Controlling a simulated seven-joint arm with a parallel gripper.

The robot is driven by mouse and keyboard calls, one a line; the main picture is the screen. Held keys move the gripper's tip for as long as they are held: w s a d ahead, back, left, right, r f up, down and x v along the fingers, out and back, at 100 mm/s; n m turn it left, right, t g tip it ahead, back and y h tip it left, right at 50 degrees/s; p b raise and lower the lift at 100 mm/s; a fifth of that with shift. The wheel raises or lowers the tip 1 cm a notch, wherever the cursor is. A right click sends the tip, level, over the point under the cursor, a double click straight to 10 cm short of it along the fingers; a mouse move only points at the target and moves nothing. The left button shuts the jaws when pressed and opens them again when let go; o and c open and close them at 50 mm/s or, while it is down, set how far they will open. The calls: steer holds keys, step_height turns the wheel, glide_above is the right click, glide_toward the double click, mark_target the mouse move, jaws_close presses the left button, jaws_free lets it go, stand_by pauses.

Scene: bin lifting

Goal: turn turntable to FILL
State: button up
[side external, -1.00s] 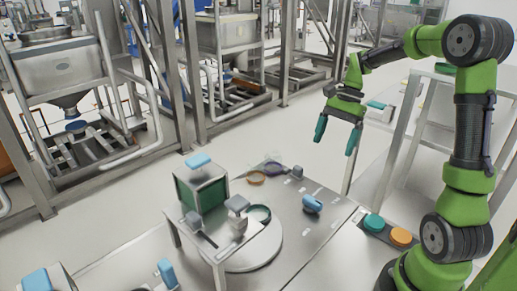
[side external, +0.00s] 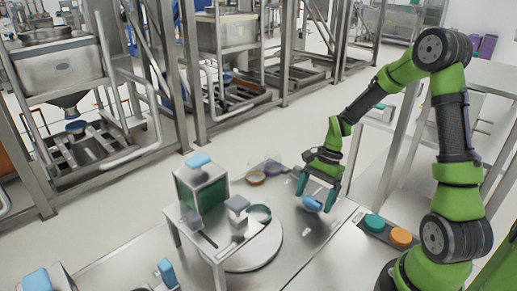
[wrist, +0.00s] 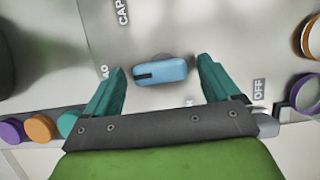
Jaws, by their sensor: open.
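A blue oblong knob (side external: 312,204) stands on the grey table beside the round turntable plate (side external: 268,262). In the wrist view the knob (wrist: 172,70) lies crosswise, with a dark mark on its left end. I cannot see a FILL label. My gripper (side external: 317,195) is open, pointing down at the knob. In the wrist view its teal fingers (wrist: 161,82) are on either side of the knob, with gaps, not touching it.
A small stand with a grey box (side external: 236,204) sits over the turntable plate. A boxy unit with a green panel (side external: 205,195) is behind it. Rings (side external: 256,177) lie at the back of the table. Teal (side external: 374,221) and orange (side external: 401,236) buttons sit at the right edge.

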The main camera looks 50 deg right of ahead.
steer(key=shift+a+f, duration=0.1)
steer(key=shift+f, duration=0.05)
steer(key=c, duration=1.1)
steer(key=shift+o, duration=0.2)
steer(key=shift+n, duration=0.4)
steer(key=n, duration=0.2)
steer(key=n+g, duration=0.1)
steer(key=n, duration=0.1)
steer(key=n+g, duration=0.1)
steer(key=shift+w+n+h, duration=0.25)
steer(key=shift+n+h, duration=0.15)
steer(key=n+g+h, duration=0.1)
steer(key=n, duration=0.2)
steer(key=n+g, duration=0.1)
steer(key=n, duration=0.2)
steer(key=shift+w+h, duration=0.15)
steer(key=shift+h, duration=0.25)
steer(key=shift+n, duration=0.3)
